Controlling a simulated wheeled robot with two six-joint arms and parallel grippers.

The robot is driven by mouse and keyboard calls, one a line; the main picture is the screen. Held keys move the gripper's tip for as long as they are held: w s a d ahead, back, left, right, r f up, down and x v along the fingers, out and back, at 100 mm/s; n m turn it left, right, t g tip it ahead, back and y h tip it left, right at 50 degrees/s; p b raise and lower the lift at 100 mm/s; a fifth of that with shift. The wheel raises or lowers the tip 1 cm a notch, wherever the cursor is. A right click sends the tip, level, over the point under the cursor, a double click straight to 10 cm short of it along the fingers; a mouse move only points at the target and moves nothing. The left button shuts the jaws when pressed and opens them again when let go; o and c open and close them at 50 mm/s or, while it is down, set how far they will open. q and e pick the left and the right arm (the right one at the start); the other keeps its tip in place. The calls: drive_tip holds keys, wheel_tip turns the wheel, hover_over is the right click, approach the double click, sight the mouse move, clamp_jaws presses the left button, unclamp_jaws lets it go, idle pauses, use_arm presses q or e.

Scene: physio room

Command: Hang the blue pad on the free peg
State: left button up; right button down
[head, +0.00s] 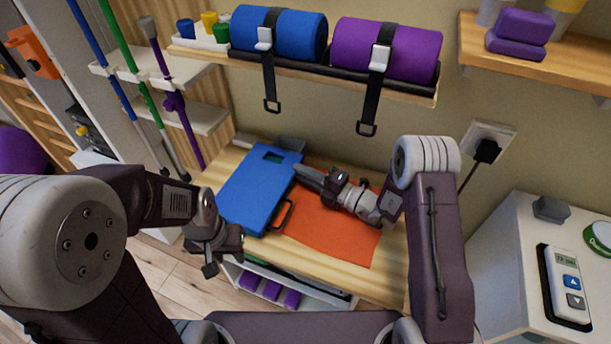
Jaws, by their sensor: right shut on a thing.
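The blue pad (250,196) lies tilted in the picture over the left part of the wooden bench, overlapping an orange mat. It has a dark slot near its far end and a black handle (287,216) on its near right side. My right gripper (304,174) reaches in from the right and is shut on the pad's right edge. My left gripper (212,264) hangs near the bench's left front corner, apart from the pad; its finger gap is not clear. I cannot make out a free peg in this view.
The orange mat (335,232) covers part of the wooden bench (392,268). Above is a shelf with strapped blue (290,32) and purple (405,50) rolls, their straps hanging down. Coloured poles (135,85) stand at left. A white cabinet (510,275) with a remote stands right.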

drive_tip(key=shift+a+f, duration=0.1)
drive_tip(key=shift+a, duration=0.2)
drive_tip(key=c, duration=1.6)
unclamp_jaws()
drive_tip(key=shift+s, duration=0.1)
drive_tip(key=shift+o, duration=1.2)
drive_tip(key=shift+d, duration=0.2)
drive_tip(key=shift+a, duration=0.1)
drive_tip(key=shift+f+b, duration=0.2)
drive_tip(key=shift+b, duration=0.2)
drive_tip(key=v, duration=0.7)
drive_tip(key=shift+r+p, duration=0.1)
drive_tip(key=shift+p, duration=0.25)
wheel_tip(320, 180, up, 8)
drive_tip(key=p, duration=0.2)
drive_tip(key=shift+d, duration=0.25)
